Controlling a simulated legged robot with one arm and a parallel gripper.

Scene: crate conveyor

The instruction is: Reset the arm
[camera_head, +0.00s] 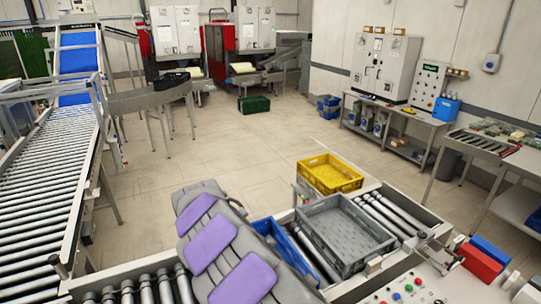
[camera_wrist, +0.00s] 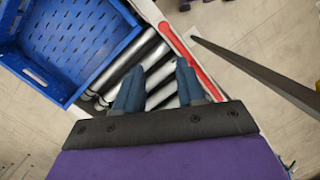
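In the wrist view, the two dark blue fingers of my gripper (camera_wrist: 158,88) stand apart with nothing between them. My gripper is open and points down over metal conveyor rollers (camera_wrist: 153,62). A blue crate (camera_wrist: 128,38) lies to the left of the fingers, apart from them. In the head view, my arm (camera_head: 222,242), grey with purple pads, reaches in from the bottom over the near conveyor. It hides my gripper there and covers part of a blue crate (camera_head: 291,249).
A grey crate (camera_head: 345,272) sits on the near conveyor, right of the blue one. A yellow crate (camera_head: 331,184) stands just behind it. A control panel (camera_head: 408,290) is at bottom right. A long roller conveyor (camera_head: 40,190) runs along the left. The middle floor is open.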

